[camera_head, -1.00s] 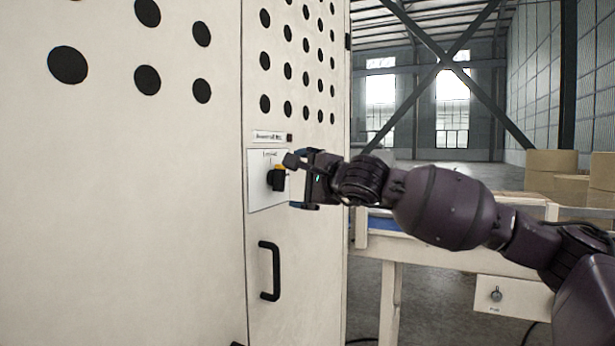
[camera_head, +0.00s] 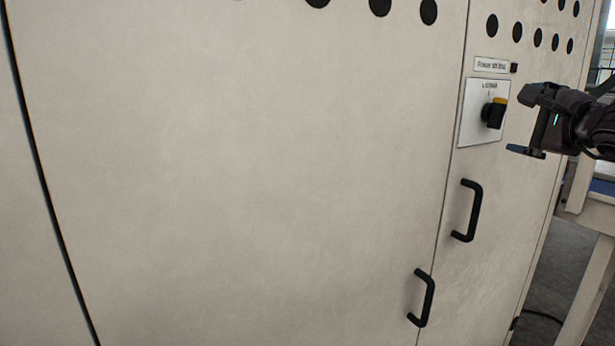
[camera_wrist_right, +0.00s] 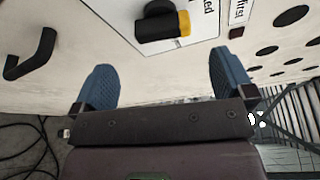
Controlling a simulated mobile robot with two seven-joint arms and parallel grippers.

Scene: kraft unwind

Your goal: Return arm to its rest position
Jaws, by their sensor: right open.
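My right gripper (camera_head: 524,122) is at the right of the head view, in front of the cabinet and just right of a black rotary switch (camera_head: 494,114) with a yellow part. In the right wrist view its two blue fingers (camera_wrist_right: 160,82) are apart with nothing between them. The switch (camera_wrist_right: 160,24) shows there beyond the fingertips, clear of them, on a white plate (camera_wrist_right: 118,12). My left gripper is in neither view.
The pale cabinet (camera_head: 250,170) fills most of the head view. Two black handles, an upper one (camera_head: 472,210) and a lower one (camera_head: 426,298), stick out from its front. A wooden table (camera_head: 592,285) stands at the right edge. A cable (camera_head: 542,315) lies on the floor.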

